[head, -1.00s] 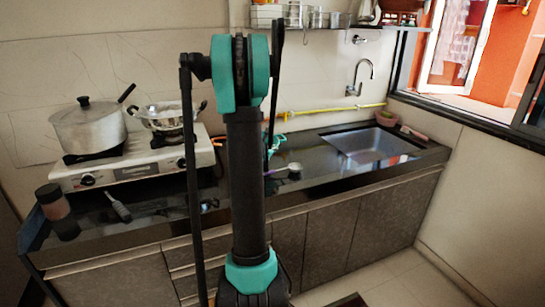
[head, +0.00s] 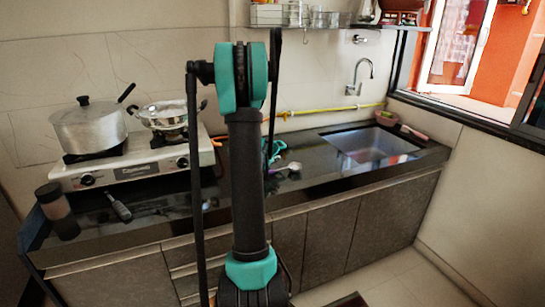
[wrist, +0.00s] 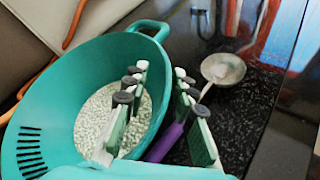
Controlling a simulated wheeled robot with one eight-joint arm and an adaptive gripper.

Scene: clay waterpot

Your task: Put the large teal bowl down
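The large teal bowl (wrist: 52,98) fills the left of the wrist view, its looped handle at the top and slots in its left wall. Pale grains (wrist: 93,118) lie inside. My gripper (wrist: 160,85) straddles the near right wall, one finger inside the bowl and one outside. A clear gap shows between the fingers, so it looks open around the wall. The bowl is at the dark counter; its underside is hidden, so contact cannot be seen. In the head view my arm hides most of it; only a bit of teal (head: 277,147) shows.
A ladle (wrist: 222,68) with a purple handle lies on the dark counter (head: 325,165), right of the bowl. A stove (head: 140,165) with a lidded pot (head: 88,127) and a steel pan (head: 165,115) stands left. The sink (head: 368,145) is right. A brown jar (head: 52,202) stands at the front left.

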